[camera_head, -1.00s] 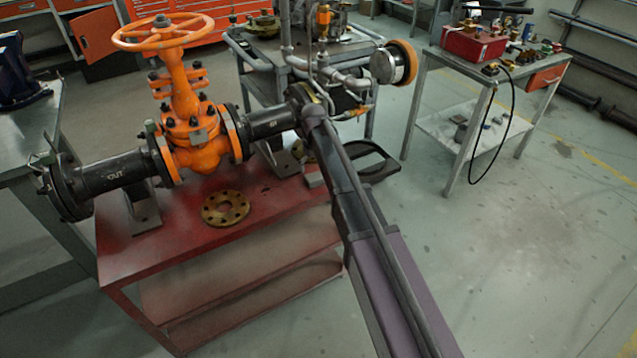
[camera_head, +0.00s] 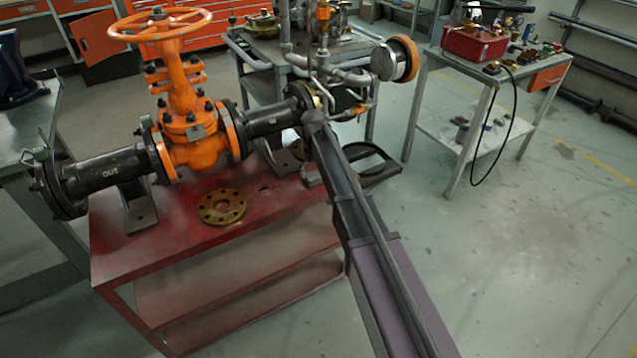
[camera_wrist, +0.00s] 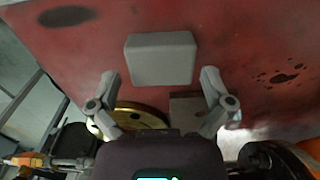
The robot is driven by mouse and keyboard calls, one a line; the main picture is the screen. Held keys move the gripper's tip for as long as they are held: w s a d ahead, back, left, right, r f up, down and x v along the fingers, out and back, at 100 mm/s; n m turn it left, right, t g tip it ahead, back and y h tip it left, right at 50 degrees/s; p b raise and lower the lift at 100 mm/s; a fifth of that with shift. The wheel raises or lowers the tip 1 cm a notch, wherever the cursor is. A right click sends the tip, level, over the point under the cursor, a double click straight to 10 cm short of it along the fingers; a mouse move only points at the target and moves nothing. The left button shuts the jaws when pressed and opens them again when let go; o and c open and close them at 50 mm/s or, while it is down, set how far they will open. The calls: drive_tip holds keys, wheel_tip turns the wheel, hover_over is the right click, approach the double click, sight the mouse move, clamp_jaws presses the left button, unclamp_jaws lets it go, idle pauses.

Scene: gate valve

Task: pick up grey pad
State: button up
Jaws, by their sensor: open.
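The grey pad (camera_wrist: 160,58), a rounded rectangular block, lies on the red bench top (camera_wrist: 240,40) in the wrist view. My gripper (camera_wrist: 160,78) is open, with one finger on each side of the view. The pad lies between and slightly beyond the fingertips, with gaps on both sides. The fingers do not appear to touch it. How high they are above the bench is hard to tell. In the head view my arm hides the gripper, and I cannot clearly make out the pad.
An orange gate valve (camera_head: 189,130) with black pipe ends stands along the red bench (camera_head: 150,255). A brass flange (camera_head: 222,207) lies in front of it. In the wrist view a brass ring (camera_wrist: 140,108) and a grey foot (camera_wrist: 187,106) lie close behind the fingers.

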drive_tip(key=shift+f+b, duration=0.55)
drive_tip(key=shift+f, duration=0.25)
drive_tip(key=shift+c, duration=0.2)
drive_tip(key=c, duration=0.8)
